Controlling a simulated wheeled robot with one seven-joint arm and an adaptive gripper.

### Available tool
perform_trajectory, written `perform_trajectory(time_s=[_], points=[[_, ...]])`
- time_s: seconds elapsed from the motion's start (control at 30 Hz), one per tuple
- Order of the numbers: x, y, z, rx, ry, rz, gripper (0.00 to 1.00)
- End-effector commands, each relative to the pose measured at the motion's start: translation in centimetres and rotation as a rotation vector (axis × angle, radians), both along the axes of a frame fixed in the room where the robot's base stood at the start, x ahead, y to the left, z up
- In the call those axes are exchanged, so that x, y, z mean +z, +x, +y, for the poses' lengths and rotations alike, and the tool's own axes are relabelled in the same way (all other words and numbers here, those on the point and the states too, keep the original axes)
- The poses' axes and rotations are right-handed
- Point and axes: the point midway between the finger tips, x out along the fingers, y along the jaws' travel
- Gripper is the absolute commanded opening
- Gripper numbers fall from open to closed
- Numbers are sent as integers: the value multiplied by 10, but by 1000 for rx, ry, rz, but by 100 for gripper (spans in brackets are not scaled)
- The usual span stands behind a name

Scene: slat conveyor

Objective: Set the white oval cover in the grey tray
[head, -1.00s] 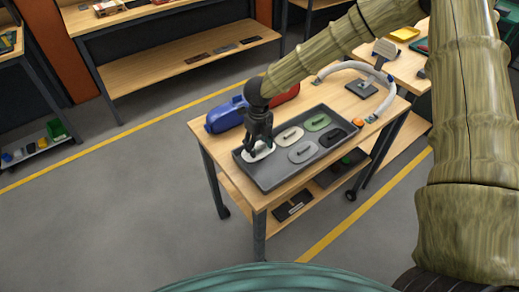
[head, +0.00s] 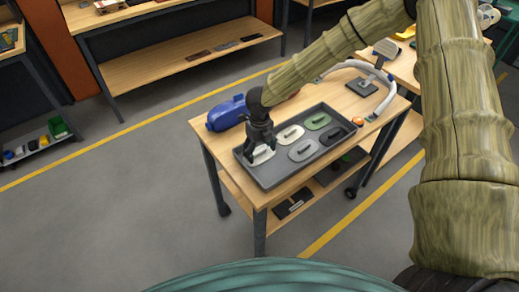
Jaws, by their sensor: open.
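The grey tray (head: 272,183) lies on a wooden table. I cannot tell whether the fingers touch the cover. Other oval covers lie in the tray: a cream one (head: 291,133), a green one (head: 318,121), a grey one (head: 303,151) and a black one (head: 332,137).
A curved white hose (head: 385,98) and an orange piece (head: 358,121) are at the right back. The table's front left corner is bare. A shelf (head: 345,164) below holds dark things.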

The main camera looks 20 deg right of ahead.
Motion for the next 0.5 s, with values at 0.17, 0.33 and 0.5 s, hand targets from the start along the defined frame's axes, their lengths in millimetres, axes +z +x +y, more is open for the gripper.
perform_trajectory(time_s=[0.17,0.33,0.5], points=[[11,1,0,-1,0,-2,76],[34,1,0,0,0,-4,76],[61,1,0,0,1,-4,76]])
